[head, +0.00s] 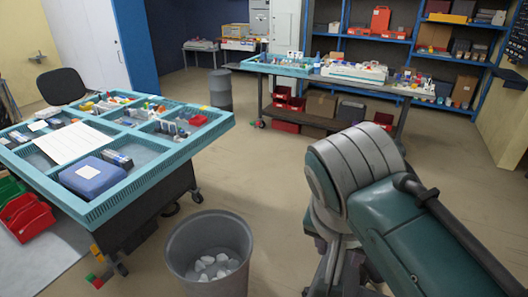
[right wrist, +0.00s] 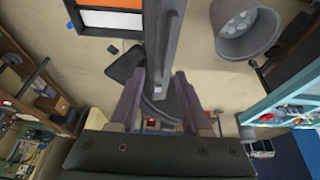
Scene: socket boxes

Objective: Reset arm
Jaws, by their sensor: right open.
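My right arm comes in from the lower right of the head view, its teal and grey links bent over the floor. Part of my right gripper seems to show below the grey joint, mostly hidden by the arm. In the right wrist view my right gripper (right wrist: 160,88) has its two purple fingers apart, with nothing held between them. A dark part of my own body and the floor show beyond the fingers. My left gripper is in neither view.
A blue-rimmed sorting table (head: 213,127) stands at left, with a grey bin (head: 181,245) beside it. The bin also shows in the right wrist view (right wrist: 226,40). A cart (head: 262,88) and shelves (head: 412,40) stand behind. The central floor is clear.

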